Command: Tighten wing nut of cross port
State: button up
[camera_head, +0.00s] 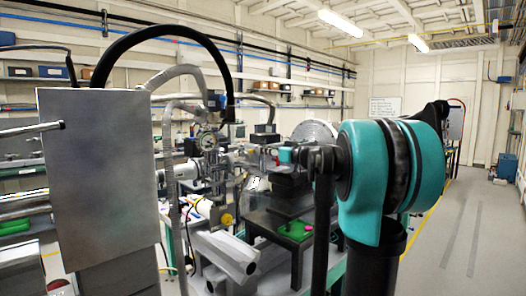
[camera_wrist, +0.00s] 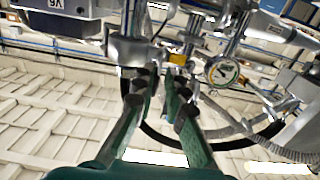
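The cross port (camera_head: 205,168) is a cluster of shiny metal vacuum fittings left of centre in the head view, with a round dial gauge (camera_head: 208,141) on it. In the wrist view metal fittings (camera_wrist: 128,50) stand just beyond my fingertips, and the gauge (camera_wrist: 223,71) is to their right. My gripper (camera_wrist: 157,80) has two green fingers with dark tips, spread apart with a gap between them. I see nothing clearly held. In the head view my gripper (camera_head: 286,156) points left toward the fittings. I cannot clearly make out the wing nut; whether the fingers touch any fitting is unclear.
A large grey panel (camera_head: 98,175) stands at the left. Grey hoses (camera_head: 170,150) and a black hose (camera_head: 160,32) arch over the fittings. A green block (camera_head: 296,231) lies on a dark stand below my gripper. The floor aisle (camera_head: 475,235) at the right is clear.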

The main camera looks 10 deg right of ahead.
jog(key=shift+x, duration=0.85)
grip_shut()
jog(key=shift+m, duration=0.4)
jog(key=m, duration=0.8)
jog(key=f+m, duration=0.1)
jog(key=m, duration=0.7)
jog(key=f+m, duration=0.1)
jog(key=m, duration=0.6)
jog(key=shift+w+d+m, duration=0.25)
jog(key=shift+d+m, duration=0.15)
